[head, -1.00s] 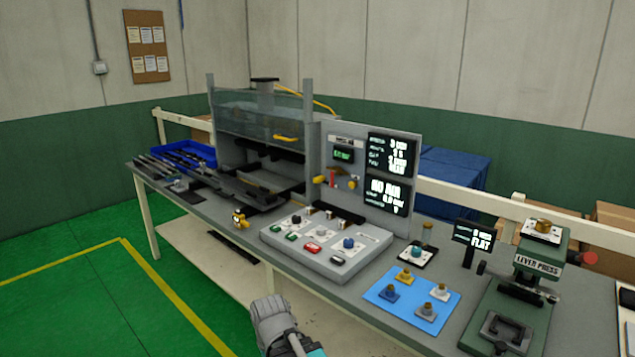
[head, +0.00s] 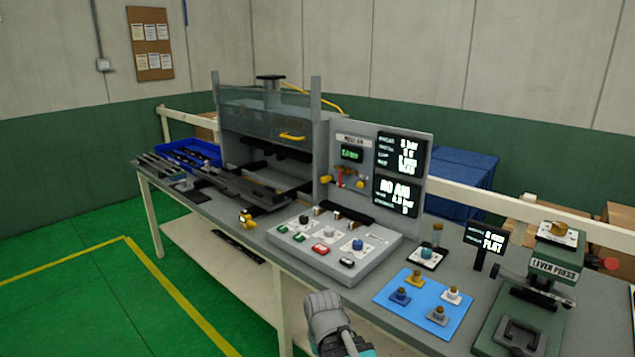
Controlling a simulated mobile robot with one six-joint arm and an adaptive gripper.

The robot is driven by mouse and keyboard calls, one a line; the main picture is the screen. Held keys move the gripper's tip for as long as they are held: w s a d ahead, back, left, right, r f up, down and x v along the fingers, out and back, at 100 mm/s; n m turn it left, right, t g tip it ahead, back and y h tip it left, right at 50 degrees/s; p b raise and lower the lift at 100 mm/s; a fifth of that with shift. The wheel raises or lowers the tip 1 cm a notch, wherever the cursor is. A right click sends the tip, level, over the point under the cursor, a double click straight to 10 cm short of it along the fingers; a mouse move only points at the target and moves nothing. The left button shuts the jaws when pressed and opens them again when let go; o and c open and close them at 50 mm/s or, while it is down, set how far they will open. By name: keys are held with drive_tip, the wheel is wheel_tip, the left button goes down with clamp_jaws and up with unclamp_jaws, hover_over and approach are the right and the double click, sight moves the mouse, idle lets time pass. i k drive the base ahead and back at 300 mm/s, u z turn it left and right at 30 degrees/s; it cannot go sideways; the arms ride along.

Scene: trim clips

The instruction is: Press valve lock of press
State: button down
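The press (head: 265,125) stands at the back of the bench, with a clear guard across its front and a yellow handle on it. Its grey panel (head: 355,145) stands upright to the right. Low on the panel is a valve group (head: 342,179) with a red upright lever and yellow parts at either side. Which of these small parts is the valve lock, I cannot tell.
A sloped button console (head: 370,262) lies in front of the panel. To the right are a blue mat (head: 425,318) with several small fittings, a small display (head: 486,238) and a green lever press (head: 530,295). A blue bin (head: 188,155) sits at the far left. Green floor is clear at left.

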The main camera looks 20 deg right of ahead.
sight(328, 177)
drive_tip(key=z, duration=0.1)
drive_tip(key=i, duration=1)
drive_tip(key=u, duration=0.05)
